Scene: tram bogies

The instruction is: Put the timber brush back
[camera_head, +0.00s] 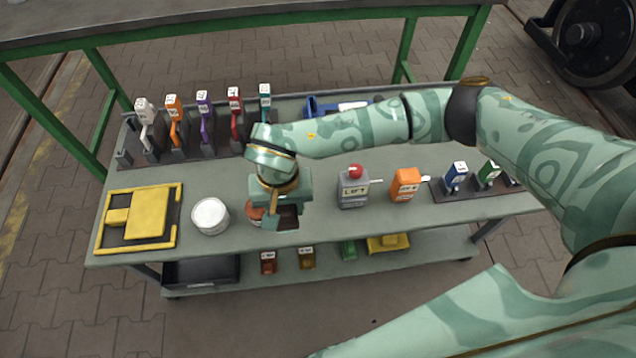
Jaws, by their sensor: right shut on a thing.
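My right gripper (287,216) is over the front middle of the grey cart top (330,226), pointing down. It is shut on a dark brown thing (289,214) that shows between its fingers. The gripper hides much of this thing, so I cannot tell for sure whether it is the timber brush, or whether it touches the cart top. An orange-red and white thing (256,212) shows partly behind the left finger. My left gripper is not in view.
A rack of labelled tools (203,118) stands at the back left. A yellow plate (150,217) and a white tub (210,216) are left of the gripper. A grey LIFT box (353,188) and an orange block (404,185) are right. The lower shelf (330,266) holds several small things.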

